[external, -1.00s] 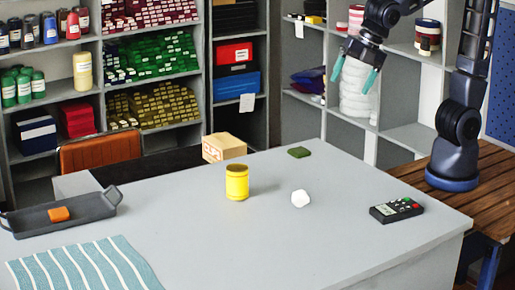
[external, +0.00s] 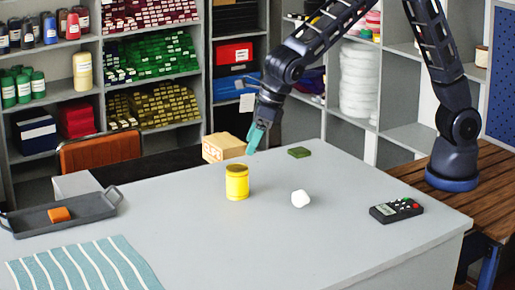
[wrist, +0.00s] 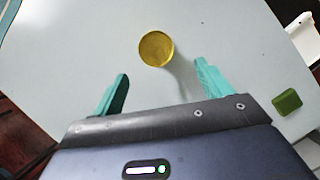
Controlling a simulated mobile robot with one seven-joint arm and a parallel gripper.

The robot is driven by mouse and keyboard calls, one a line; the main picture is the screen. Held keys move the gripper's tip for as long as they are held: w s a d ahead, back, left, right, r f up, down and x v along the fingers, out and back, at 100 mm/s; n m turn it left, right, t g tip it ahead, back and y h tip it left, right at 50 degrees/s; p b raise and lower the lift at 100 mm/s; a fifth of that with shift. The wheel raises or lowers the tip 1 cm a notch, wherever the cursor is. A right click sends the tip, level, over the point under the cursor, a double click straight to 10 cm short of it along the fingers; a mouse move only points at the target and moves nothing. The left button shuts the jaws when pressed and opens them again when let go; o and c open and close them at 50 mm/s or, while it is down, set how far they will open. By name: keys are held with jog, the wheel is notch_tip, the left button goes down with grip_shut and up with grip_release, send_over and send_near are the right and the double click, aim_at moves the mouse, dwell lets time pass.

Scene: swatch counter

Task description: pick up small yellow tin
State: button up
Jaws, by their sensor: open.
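The small yellow tin (external: 237,183) stands upright near the middle of the grey counter (external: 330,240). My gripper (external: 256,137) is above the counter, just behind and to the right of the tin, with its teal fingers pointing down. In the wrist view the tin (wrist: 156,49) shows from above, beyond the fingertips and between their lines. My gripper (wrist: 160,70) is open and empty there, apart from the tin.
A cardboard box (external: 223,147) stands behind the tin. A white lump (external: 300,198) lies to its right, a green block (external: 299,152) behind, and a remote (external: 396,209) at the right. A dark tray (external: 65,215) with an orange block and a striped cloth (external: 85,268) lie left.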

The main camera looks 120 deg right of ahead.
jog(key=shift+w+d+f+n, duration=0.2)
jog(key=shift+w+f+n, duration=0.2)
jog(key=shift+w+f, duration=0.35)
send_near(227, 194)
jog(key=x, duration=0.5)
jog(key=shift+s+d+f, duration=0.15)
jog(key=shift+s+d, duration=0.05)
jog(key=shift+d, duration=0.1)
jog(key=shift+c, duration=0.3)
jog(key=c, duration=1.2)
